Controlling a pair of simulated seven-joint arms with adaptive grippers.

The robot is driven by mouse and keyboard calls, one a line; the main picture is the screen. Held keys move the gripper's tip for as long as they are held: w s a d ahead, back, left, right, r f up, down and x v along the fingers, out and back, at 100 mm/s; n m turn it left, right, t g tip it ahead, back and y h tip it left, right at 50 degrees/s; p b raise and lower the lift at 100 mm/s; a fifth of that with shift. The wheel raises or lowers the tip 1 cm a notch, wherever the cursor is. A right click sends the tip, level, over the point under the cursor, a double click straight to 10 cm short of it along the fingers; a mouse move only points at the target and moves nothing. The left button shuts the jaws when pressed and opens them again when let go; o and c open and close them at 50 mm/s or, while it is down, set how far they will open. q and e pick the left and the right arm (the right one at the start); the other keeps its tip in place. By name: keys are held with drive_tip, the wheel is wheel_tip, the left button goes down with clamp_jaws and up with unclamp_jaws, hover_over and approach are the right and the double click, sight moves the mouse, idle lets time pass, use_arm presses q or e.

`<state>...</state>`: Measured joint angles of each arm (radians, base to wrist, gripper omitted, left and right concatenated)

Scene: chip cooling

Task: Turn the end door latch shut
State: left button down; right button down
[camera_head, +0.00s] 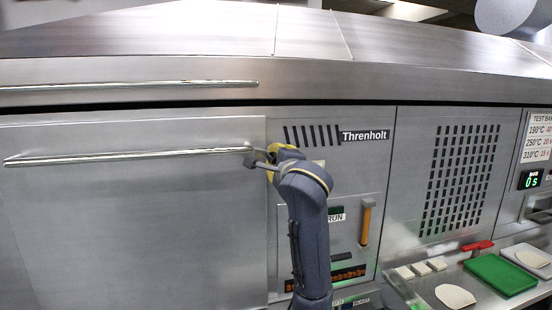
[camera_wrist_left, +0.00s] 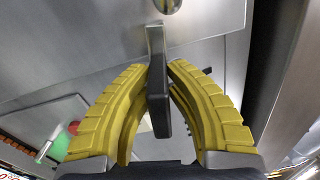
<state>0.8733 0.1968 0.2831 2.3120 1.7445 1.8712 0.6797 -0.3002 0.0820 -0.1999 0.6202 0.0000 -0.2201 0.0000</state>
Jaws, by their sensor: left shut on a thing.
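The end door (camera_head: 130,225) is the large flat steel panel at the left in the head view. It sits flush with the panel beside it, with a narrow seam at its right edge. The latch (camera_head: 251,162) is at that edge, near the right end of the door's bar handle (camera_head: 120,157). My left gripper (camera_head: 268,160) is at the latch. In the left wrist view its yellow fingers (camera_wrist_left: 160,72) are shut on the latch lever (camera_wrist_left: 156,50), a flat grey bar with a dark lower part. In the head view the gripper partly hides the latch. My right gripper is not in view.
Right of the door are a control panel with an orange handle (camera_head: 366,222) and a vent grille (camera_head: 460,180). A counter at lower right holds a green board (camera_head: 500,274), a red-handled item (camera_head: 477,245) and pale pieces. A second bar (camera_head: 130,86) runs above the door.

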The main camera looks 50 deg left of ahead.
use_arm(q)
drive_tip(key=shift+n, duration=1.1)
drive_tip(key=c, duration=1.4)
unclamp_jaws()
drive_tip(key=shift+o, duration=0.2)
drive_tip(key=v, duration=0.7)
drive_tip(key=shift+d, duration=0.2)
drive_tip(key=shift+s, duration=0.1)
